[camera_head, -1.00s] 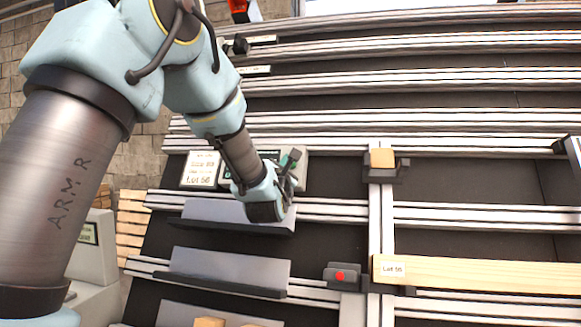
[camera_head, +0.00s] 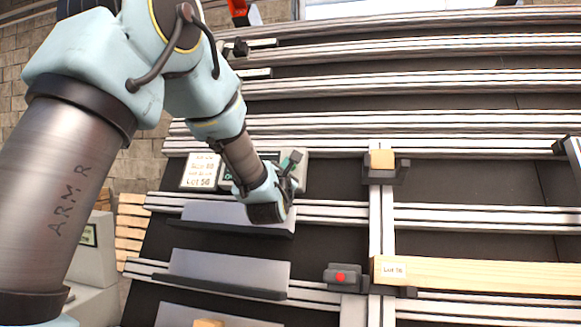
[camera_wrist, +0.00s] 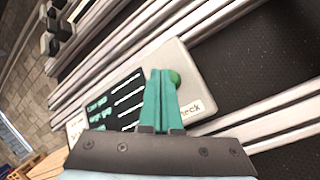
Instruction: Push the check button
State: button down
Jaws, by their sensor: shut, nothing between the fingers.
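The check button is a green knob (camera_wrist: 174,78) on a pale grey panel, beside a label ending in "eck" (camera_wrist: 191,110) in the wrist view. The panel (camera_wrist: 177,57) also carries a dark screen (camera_wrist: 118,100) with light text lines. My gripper (camera_wrist: 161,72) has its teal fingers together and empty; in the wrist view the tips overlap the left side of the green button. I cannot tell whether they touch it. In the head view my gripper (camera_head: 293,158) is in front of the panel (camera_head: 300,172), hiding most of it and the button.
Grey trays (camera_head: 230,268) sit below on metal rails. A wooden beam (camera_head: 480,273) lies at right, near a small box with a red button (camera_head: 340,278). A wood block (camera_head: 382,159) sits in a holder.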

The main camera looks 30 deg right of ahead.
jog(key=shift+w+d+f, duration=0.2)
dwell(0.3)
jog(key=shift+s+a+b, duration=0.15)
jog(key=shift+b, duration=0.25)
jog(key=shift+s+a+r+b, duration=0.35)
jog(key=shift+s+a+r, duration=0.1)
jog(key=shift+s, duration=0.1)
jog(key=s+a+r+b, duration=0.1)
jog(key=s+a+r, duration=0.1)
jog(key=s+a, duration=0.1)
jog(key=shift+r+b, duration=0.2)
jog(key=shift+b, duration=0.15)
jog(key=shift+f, duration=0.1)
dwell(0.8)
